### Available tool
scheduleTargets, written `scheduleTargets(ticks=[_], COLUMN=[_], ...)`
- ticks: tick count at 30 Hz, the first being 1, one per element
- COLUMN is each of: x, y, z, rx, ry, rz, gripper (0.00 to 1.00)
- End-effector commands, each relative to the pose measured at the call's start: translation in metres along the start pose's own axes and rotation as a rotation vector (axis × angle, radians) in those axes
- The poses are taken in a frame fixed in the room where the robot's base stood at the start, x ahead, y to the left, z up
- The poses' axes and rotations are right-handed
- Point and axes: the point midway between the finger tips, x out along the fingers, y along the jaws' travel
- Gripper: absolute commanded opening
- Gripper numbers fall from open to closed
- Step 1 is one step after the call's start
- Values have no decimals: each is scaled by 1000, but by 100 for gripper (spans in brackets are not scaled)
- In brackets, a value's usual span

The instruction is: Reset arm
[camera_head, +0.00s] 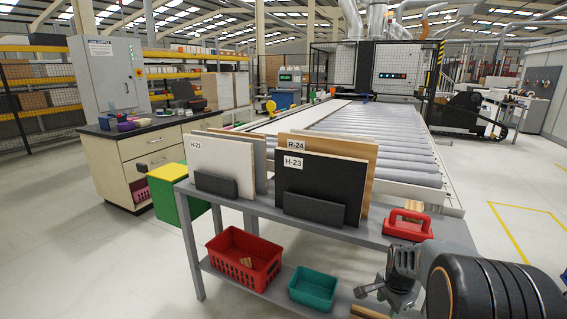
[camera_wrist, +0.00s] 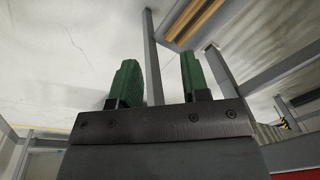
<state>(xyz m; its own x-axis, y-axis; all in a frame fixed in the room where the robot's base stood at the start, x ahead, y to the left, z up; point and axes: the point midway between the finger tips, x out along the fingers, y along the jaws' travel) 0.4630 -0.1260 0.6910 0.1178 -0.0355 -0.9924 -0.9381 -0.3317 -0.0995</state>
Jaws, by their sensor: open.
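My gripper (camera_wrist: 160,78) shows in the wrist view with its two green fingers apart and nothing between them. Pale floor and a grey table leg lie beyond the fingers. In the head view my arm comes in at the lower right, in front of the right end of the grey table (camera_head: 270,208). On the table a white panel marked H-21 (camera_head: 222,163) and a black panel marked H-23 (camera_head: 322,183) stand upright in dark holders. A wood-coloured panel marked R-24 (camera_head: 350,146) stands behind the black one.
A red caddy (camera_head: 407,226) sits on the table's right end. A red basket (camera_head: 243,258) and a teal bin (camera_head: 313,287) are on the lower shelf. A roller conveyor (camera_head: 365,135) runs behind. Open floor lies at the right.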

Motion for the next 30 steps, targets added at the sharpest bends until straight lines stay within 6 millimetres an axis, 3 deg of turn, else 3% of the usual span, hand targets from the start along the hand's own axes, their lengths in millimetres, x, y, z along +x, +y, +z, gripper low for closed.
scheduleTargets(ticks=[1,3,6,9,12,15,19,23,30], x=[-64,-118,-187,-244,-287,-319,-343,-354,-355], y=[-3,0,10,23,38,51,64,71,72], z=[14,34,63,89,111,127,140,147,148], rx=[-101,-255,-473,-677,-855,-1000,-1134,-1208,-1217], ry=[11,24,44,67,89,109,130,141,142], rz=[-21,-43,-71,-97,-118,-134,-148,-155,-156], gripper=[42,42,42,42,42,42,42,42,42])
